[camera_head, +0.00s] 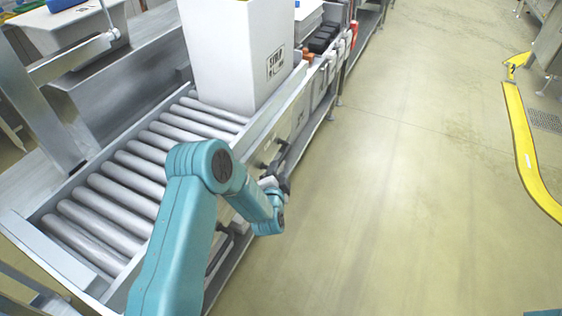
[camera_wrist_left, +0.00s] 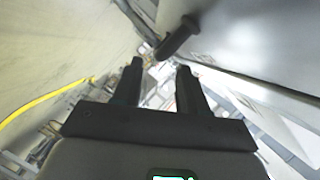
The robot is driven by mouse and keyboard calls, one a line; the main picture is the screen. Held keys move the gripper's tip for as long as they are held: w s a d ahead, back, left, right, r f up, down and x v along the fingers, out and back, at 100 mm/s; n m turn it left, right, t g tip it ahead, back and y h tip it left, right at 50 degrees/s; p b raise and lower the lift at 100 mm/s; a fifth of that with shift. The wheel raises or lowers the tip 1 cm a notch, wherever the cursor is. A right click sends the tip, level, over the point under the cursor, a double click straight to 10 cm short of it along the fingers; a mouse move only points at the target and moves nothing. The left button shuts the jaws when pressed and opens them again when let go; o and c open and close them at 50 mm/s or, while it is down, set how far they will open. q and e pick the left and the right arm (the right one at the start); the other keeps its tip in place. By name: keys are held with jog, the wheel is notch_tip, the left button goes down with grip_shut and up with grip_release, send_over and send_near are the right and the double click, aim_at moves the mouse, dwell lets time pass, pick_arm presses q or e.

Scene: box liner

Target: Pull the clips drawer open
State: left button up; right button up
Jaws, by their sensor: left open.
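My left gripper (camera_head: 274,182) is beside the side of the conveyor, mostly hidden behind my teal wrist in the head view. In the left wrist view its two dark fingers (camera_wrist_left: 160,82) are apart with nothing between them. A dark bar handle (camera_wrist_left: 178,36) sticks out from a pale grey front (camera_wrist_left: 235,35), just beyond the fingertips and a little to the right; the fingers look apart from it. I cannot read a label, so I cannot tell whether this is the clips drawer. My right gripper is not in view.
A roller conveyor (camera_head: 128,180) runs along the left, with a tall white box (camera_head: 235,60) on its rollers. Black bins (camera_head: 322,38) stand farther along. The floor (camera_head: 400,180) to the right is clear, up to a yellow floor strip (camera_head: 520,140).

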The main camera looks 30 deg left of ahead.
aim_at(280, 159)
pick_arm(q)
jog(key=b+x, duration=0.1)
jog(key=x, duration=0.6)
jog(key=shift+c, duration=0.2)
grip_shut()
